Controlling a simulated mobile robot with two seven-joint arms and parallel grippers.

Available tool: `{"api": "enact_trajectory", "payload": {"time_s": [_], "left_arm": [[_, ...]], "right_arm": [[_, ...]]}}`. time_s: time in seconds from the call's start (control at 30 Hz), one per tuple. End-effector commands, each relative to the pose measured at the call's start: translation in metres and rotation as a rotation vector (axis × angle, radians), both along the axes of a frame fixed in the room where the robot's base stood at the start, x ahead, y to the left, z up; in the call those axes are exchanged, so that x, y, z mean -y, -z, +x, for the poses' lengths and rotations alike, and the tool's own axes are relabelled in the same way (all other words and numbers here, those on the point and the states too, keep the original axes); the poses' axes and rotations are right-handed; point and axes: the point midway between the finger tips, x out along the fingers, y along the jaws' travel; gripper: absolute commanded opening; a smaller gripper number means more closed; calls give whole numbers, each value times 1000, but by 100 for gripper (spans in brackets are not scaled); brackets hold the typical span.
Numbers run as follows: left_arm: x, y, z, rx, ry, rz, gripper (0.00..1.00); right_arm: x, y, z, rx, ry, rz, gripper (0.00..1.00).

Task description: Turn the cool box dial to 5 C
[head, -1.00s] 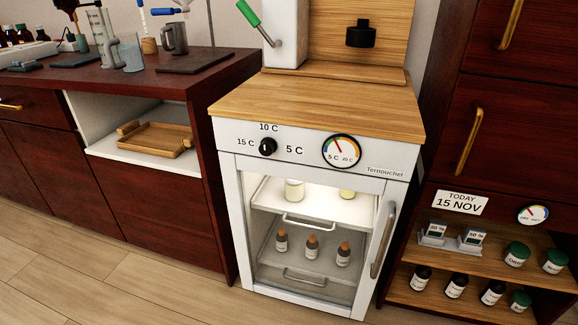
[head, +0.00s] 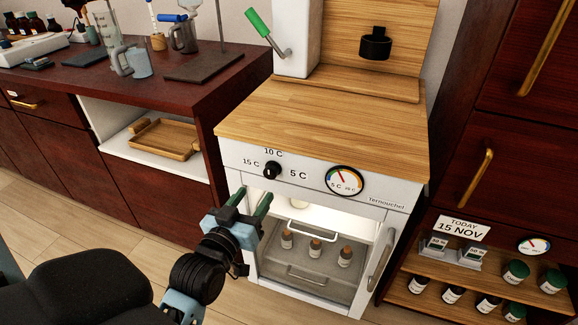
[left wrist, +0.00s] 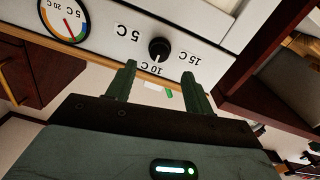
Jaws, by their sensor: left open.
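The cool box dial (head: 272,170) is a small black knob on the white front panel (head: 230,156) of the cool box. Labels 15 C, 10 C and 5 C stand to its left, above it and to its right. Its white mark points up, towards 10 C. A round gauge (head: 345,181) with a red needle is right of the dial. My left gripper (head: 252,198) is open and empty, just below and in front of the dial. In the left wrist view, upside down, the dial (left wrist: 159,49) shows beyond the gap between the fingertips (left wrist: 161,67). My right gripper is not in view.
The cool box door handle (head: 382,255) is on the right, with vials on a shelf inside. The wooden top (head: 325,112) has a free front part; a white device with a green lever (head: 257,23) stands at its back. A wooden tray (head: 165,139) sits in the left cabinet.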

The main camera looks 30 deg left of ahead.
Motion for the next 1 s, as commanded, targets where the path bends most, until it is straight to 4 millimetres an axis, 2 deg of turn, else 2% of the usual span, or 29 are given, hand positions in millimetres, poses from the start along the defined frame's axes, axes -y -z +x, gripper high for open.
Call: {"api": "enact_trajectory", "payload": {"time_s": [0.27,0.7,1.0], "left_arm": [[-2,-1,5,4,-2,0,52],[-13,-1,61,3,-1,1,52],[-17,0,76,2,-1,0,52]], "right_arm": [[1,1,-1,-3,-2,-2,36],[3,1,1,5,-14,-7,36],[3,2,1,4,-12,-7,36]]}}
